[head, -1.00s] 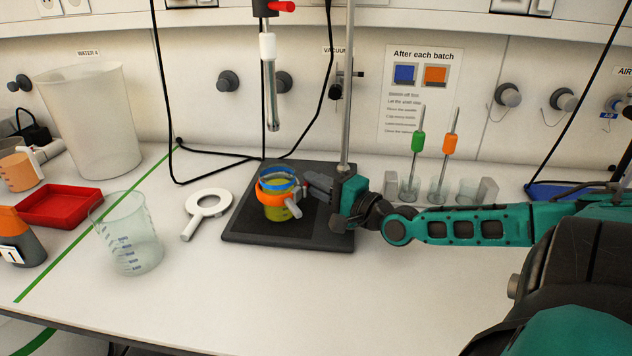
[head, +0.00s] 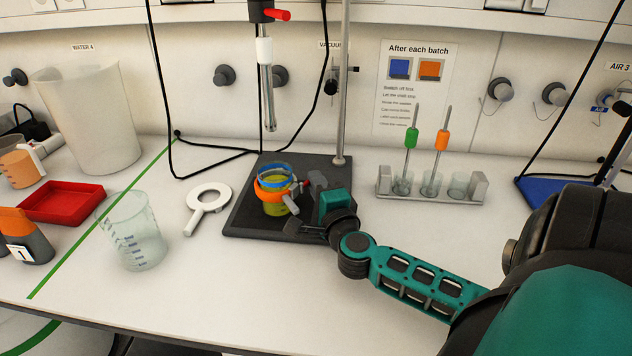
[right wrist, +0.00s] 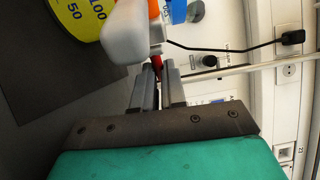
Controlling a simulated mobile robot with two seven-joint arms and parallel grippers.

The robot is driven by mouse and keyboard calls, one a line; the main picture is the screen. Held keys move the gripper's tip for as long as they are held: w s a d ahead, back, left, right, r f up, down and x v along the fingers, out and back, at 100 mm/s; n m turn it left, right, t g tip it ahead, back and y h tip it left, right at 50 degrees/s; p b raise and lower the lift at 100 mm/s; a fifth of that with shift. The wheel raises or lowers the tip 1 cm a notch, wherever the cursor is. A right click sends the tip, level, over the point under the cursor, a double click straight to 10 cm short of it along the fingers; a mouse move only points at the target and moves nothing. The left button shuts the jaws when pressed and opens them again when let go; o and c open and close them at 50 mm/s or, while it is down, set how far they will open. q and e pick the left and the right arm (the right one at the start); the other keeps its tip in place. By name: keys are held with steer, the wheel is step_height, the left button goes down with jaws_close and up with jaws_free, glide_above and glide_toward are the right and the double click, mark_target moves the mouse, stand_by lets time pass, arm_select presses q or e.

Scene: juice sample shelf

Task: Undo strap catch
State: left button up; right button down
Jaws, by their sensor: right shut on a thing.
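A beaker with yellow-green contents (head: 274,208) stands upright on the dark stand base, with a blue band (head: 275,169) near its rim. An orange strap (head: 268,190) goes around it. The pale grey catch (head: 291,204) sticks out on the strap's right side and looms large in the right wrist view (right wrist: 128,32). My right gripper (head: 306,189) is beside the beaker's right side. In the right wrist view its fingers are close around a small red piece (right wrist: 157,68) next to the catch. The fingers partly hide that piece. My left gripper is not in view.
The stand base (head: 250,222) carries an upright rod (head: 343,90), and a probe (head: 267,90) hangs above the beaker. A white ring with handle (head: 207,202) and an empty beaker (head: 135,235) are to the left. A tube rack (head: 425,199) stands right. The front bench is clear.

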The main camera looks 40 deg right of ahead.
steer(key=shift+s+a+m+g+h, duration=0.15)
steer(key=shift+m+g+h, duration=0.35)
steer(key=shift+h, duration=0.25)
steer(key=shift+s+a+m+g+h, duration=0.1)
steer(key=shift+m+g+h, duration=0.35)
steer(key=shift+h, duration=0.3)
steer(key=shift+f, duration=0.1)
steer(key=c, duration=1.2)
jaws_free()
steer(key=shift+s, duration=0.1)
steer(key=v, duration=1.2)
steer(key=shift+s+a+b, duration=0.25)
steer(key=shift+a+b, duration=0.05)
